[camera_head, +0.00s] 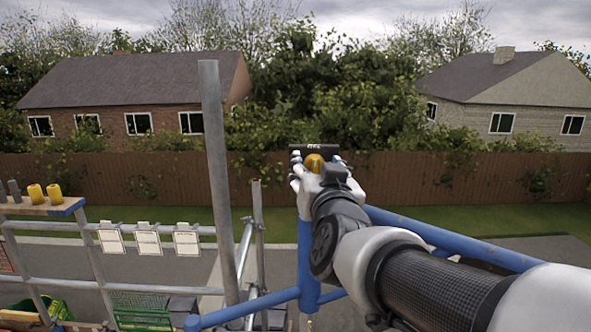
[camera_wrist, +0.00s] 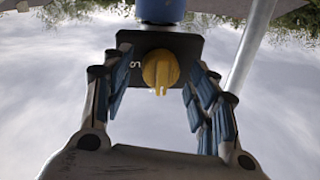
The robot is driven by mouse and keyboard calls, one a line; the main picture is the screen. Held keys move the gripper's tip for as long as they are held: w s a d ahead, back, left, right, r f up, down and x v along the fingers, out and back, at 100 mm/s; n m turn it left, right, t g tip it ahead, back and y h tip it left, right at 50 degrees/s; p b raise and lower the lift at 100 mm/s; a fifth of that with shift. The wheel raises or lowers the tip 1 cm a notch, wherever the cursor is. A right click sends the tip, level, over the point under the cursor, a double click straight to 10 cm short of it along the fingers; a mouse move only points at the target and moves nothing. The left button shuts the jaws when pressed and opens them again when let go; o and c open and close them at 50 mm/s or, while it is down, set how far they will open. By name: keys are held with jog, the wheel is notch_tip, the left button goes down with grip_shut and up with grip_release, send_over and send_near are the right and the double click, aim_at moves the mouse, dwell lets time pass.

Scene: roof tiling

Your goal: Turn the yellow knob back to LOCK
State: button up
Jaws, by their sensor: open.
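The yellow knob (camera_head: 314,162) sits on the face of a small black box (camera_head: 299,151) on top of a blue post (camera_head: 305,246). In the wrist view the knob (camera_wrist: 160,68) shows in front of the black box (camera_wrist: 190,45), its narrow end pointing down the picture. Part of a white label, looking like "LO", shows left of the knob. My gripper (camera_wrist: 161,66) is open, with its blue-padded fingers on both sides of the knob and no clear contact. In the head view my gripper (camera_head: 317,165) hides the lower part of the box. The lettering there is too blurred to read.
Grey scaffold poles (camera_head: 213,160) stand just left of my arm. Blue rails (camera_head: 455,240) run below it. Left are a shelf (camera_head: 40,209) with yellow and grey cylinders and several hanging white tags (camera_head: 148,239). A wooden fence (camera_head: 110,185) and houses stand behind.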

jog(key=shift+c, duration=0.3)
jog(key=c, duration=1)
jog(key=shift+f+m+b, duration=0.1)
jog(key=shift+m+b, duration=0.3)
jog(key=shift+b, duration=0.15)
jog(key=shift+f+m+b, duration=0.1)
jog(key=shift+m+b, duration=0.8)
jog(key=shift+b, duration=0.35)
jog(key=m+b, duration=0.4)
jog(key=m, duration=0.1)
jog(key=shift+m+t, duration=0.3)
jog(key=shift+m, duration=0.1)
jog(key=m+b, duration=0.3)
jog(key=m, duration=0.1)
jog(key=shift+f+m+h, duration=0.1)
jog(key=shift+m+h, duration=0.2)
jog(key=shift+m, duration=0.1)
jog(key=m+b, duration=0.1)
jog(key=m, duration=0.4)
jog(key=shift+h+b, duration=0.4)
jog(key=shift+m, duration=0.5)
